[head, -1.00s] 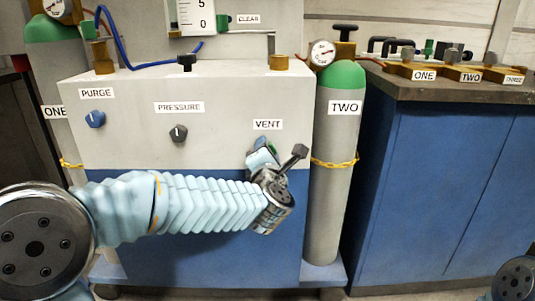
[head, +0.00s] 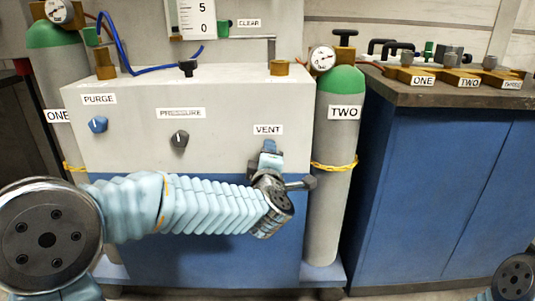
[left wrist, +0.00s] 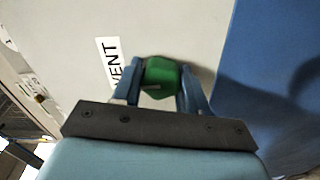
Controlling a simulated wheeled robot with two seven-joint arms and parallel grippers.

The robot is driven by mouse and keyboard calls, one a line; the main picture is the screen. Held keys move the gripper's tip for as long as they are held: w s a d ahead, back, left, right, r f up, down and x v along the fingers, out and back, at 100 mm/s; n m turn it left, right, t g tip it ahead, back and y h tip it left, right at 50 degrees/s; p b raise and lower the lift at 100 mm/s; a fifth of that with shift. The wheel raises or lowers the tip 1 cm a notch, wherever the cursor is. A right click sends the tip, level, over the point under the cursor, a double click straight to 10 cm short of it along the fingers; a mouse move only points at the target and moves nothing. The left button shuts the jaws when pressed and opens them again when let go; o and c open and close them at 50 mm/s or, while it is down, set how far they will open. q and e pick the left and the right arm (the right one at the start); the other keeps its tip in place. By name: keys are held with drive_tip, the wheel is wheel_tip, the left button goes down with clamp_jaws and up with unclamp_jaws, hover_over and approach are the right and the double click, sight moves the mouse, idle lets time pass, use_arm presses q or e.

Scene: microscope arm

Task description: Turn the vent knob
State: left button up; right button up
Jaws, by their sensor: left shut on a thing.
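The vent knob is green and shows in the left wrist view (left wrist: 162,76), on the pale panel beside the VENT label (left wrist: 111,62). My left gripper (left wrist: 160,82) is shut on it, with one blue finger on each side. In the head view my left gripper (head: 269,148) reaches up to the panel just below the VENT label (head: 268,129), and its fingers hide the knob there. My right gripper is not in view.
The blue purge knob (head: 98,124) and dark pressure knob (head: 180,138) are on the same panel to the left. Gas cylinder TWO (head: 337,190) stands close on the right, with a yellow chain (head: 335,166). A blue cabinet (head: 430,190) stands beyond it.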

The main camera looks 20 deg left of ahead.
use_arm(q)
drive_tip(key=shift+a+f+m, duration=0.1)
drive_tip(key=shift+a+m, duration=0.05)
drive_tip(key=shift+m, duration=0.15)
idle(0.4)
drive_tip(key=o, duration=1)
drive_tip(key=shift+o, duration=0.2)
drive_tip(key=shift+s, duration=0.2)
drive_tip(key=v, duration=1.3)
drive_tip(key=shift+s, duration=0.2)
